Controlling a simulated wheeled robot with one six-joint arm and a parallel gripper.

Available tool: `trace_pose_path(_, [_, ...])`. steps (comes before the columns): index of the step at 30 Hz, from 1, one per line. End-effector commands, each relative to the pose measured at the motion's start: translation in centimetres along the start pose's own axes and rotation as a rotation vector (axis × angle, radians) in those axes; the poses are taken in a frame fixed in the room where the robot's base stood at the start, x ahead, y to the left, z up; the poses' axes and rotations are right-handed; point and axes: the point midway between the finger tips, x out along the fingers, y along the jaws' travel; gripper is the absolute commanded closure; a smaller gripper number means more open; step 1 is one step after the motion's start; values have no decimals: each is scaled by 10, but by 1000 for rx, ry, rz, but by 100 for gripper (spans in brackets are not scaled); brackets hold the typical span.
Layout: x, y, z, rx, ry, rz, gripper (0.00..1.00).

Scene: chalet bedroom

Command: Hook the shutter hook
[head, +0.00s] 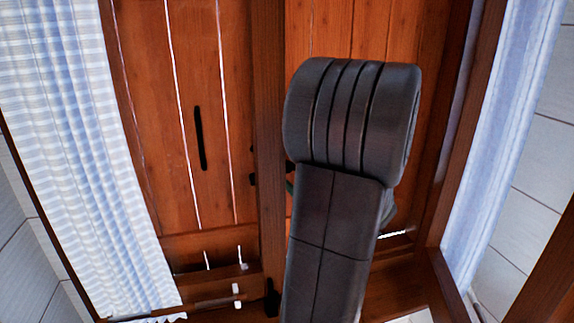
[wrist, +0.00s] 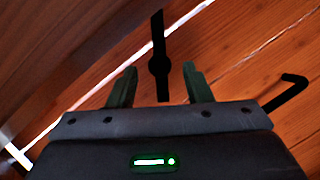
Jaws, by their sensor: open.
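In the wrist view my gripper (wrist: 160,77) is open. Its two dark green fingers stand apart, with a thin black metal bar (wrist: 158,62) showing between them. The bar has a round boss partway along and looks like the shutter hook; I cannot tell if a finger touches it. The wooden shutter (wrist: 245,75) lies behind it. In the head view my arm covers most of the right shutter (head: 405,40), and the gripper's fingertips and the hook are hidden. The left shutter (head: 148,120) looks closed.
A bent black metal piece (wrist: 288,93) sits right of the fingers. A black bar handle (head: 200,138) is on the left shutter. A wooden post (head: 270,110) stands between the shutters. Curtains hang left (head: 70,130) and right (head: 500,110).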

Motion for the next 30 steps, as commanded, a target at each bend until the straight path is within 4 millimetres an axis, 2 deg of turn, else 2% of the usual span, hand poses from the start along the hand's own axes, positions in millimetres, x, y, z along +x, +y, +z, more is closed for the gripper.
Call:
trace_pose_path(3, [19, 0, 2, 3, -3, 2, 55])
trace_pose_path(9, [37, 0, 0, 1, -1, 1, 55])
trace_pose_path(20, [41, 0, 0, 1, 0, 0, 55])
trace_pose_path(27, [41, 0, 0, 1, 0, 1, 100])
trace_pose_path(30, [41, 0, 0, 1, 0, 1, 100])
